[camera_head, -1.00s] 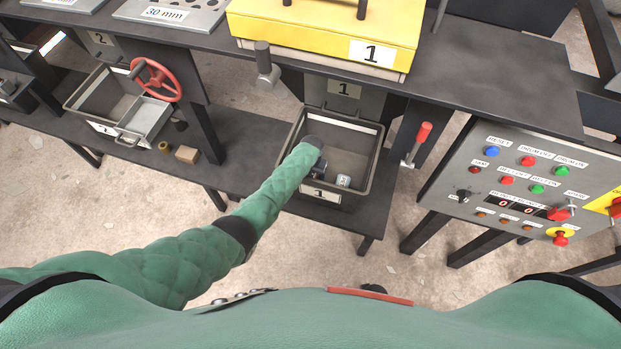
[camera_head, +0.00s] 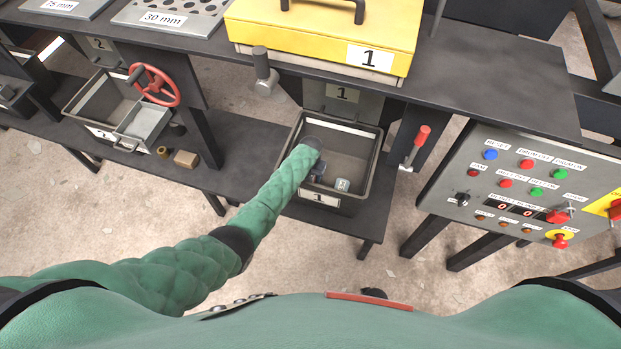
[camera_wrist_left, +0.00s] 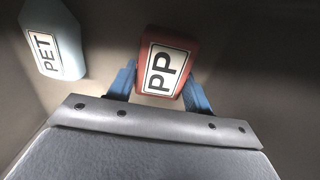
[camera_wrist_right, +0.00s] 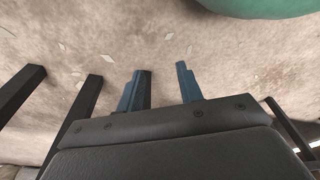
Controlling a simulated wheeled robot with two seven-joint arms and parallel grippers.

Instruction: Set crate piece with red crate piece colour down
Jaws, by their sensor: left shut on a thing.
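A red crate piece (camera_wrist_left: 167,64) with a white PP label is between the blue fingers of my left gripper (camera_wrist_left: 158,86) in the left wrist view. The gripper is shut on it. In the head view my left arm reaches down into the grey bin (camera_head: 375,165) labelled 1, and the wrist hides the red piece. A pale blue piece (camera_wrist_left: 56,42) labelled PET lies inside the bin, left of the red piece in the left wrist view and apart from it. Whether the red piece touches the bin floor I cannot tell. My right gripper (camera_wrist_right: 162,78) is open and empty above the floor.
A yellow box (camera_head: 320,35) marked 1 stands on the upper table behind the bin. A red-handled lever (camera_head: 416,146) is right of the bin, and a control panel (camera_head: 520,185) is farther right. A red handwheel (camera_head: 154,84) and bin 2 (camera_head: 92,98) are left.

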